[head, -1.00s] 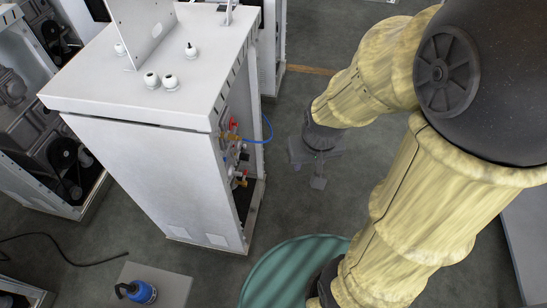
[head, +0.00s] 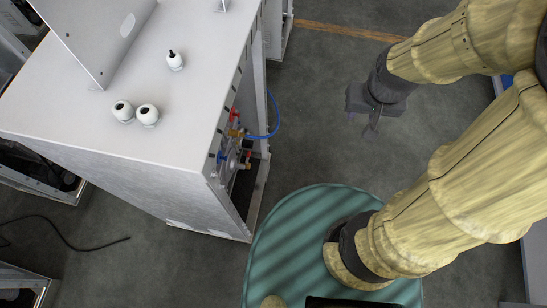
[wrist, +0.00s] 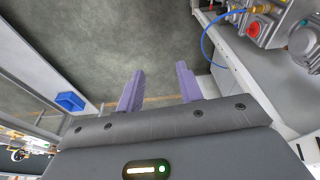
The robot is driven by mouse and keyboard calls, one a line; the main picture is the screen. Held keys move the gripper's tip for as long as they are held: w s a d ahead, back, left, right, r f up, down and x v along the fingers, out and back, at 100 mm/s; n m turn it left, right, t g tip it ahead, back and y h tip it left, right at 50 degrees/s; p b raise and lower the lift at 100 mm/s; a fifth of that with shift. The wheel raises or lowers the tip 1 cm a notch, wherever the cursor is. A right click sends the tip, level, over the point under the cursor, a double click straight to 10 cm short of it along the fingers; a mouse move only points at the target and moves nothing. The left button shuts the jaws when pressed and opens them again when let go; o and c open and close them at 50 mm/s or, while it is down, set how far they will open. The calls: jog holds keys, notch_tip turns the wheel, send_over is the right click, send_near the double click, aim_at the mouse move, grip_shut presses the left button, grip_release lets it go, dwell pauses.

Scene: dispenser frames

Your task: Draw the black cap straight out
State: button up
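I cannot pick out a black cap for certain. A white fitting with a small black top (head: 174,60) stands on the white cabinet's top in the head view. The cabinet's open side holds a cluster of valves and fittings (head: 236,145), too small there to tell a cap. In the wrist view, part of this cluster shows at the top right, with a red button (wrist: 260,28) and grey metal blocks. My gripper (head: 372,124) is right of the cabinet, apart from it, over the floor. In the wrist view its two purple fingers (wrist: 160,88) are spread with nothing between them.
The white cabinet (head: 150,165) has a tilted panel and two more white fittings (head: 136,113) on top. A blue hose (head: 274,120) loops out from its open side. A black cable lies on the floor at left. Open floor (head: 315,100) separates gripper and cabinet.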

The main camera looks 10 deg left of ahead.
jog(key=shift+w, duration=0.35)
jog(key=shift+o, duration=1.3)
jog(key=shift+s+a, duration=0.1)
jog(key=shift+s, duration=0.1)
jog(key=shift+o, duration=1.1)
jog(key=shift+f+b, duration=0.3)
jog(key=shift+f, duration=0.1)
jog(key=w+a+f+m+t+y+b, duration=0.1)
jog(key=w+a+f+b, duration=0.2)
jog(key=f+b, duration=0.5)
jog(key=w+a+f+m+t+y+b, duration=0.1)
jog(key=w+a+f+m+b, duration=0.2)
jog(key=f, duration=0.8)
jog(key=w+a+f+t+y+b, duration=0.1)
jog(key=w+a+f+t+b, duration=0.2)
jog(key=f+b, duration=0.55)
jog(key=s+a+f+m+t+y+b, duration=0.1)
jog(key=a+f+m+y+b, duration=0.2)
jog(key=f+b, duration=0.7)
jog(key=s+a+f+m+t+y+b, duration=0.1)
jog(key=a+f+m+y+b, duration=0.2)
jog(key=f, duration=1.7)
jog(key=a+m+b, duration=0.4)
jog(key=a+b, duration=0.2)
jog(key=a, duration=0.2)
jog(key=shift+s+a+t+b, duration=0.15)
jog(key=shift+s+t+b, duration=0.05)
jog(key=shift+t+b, duration=0.2)
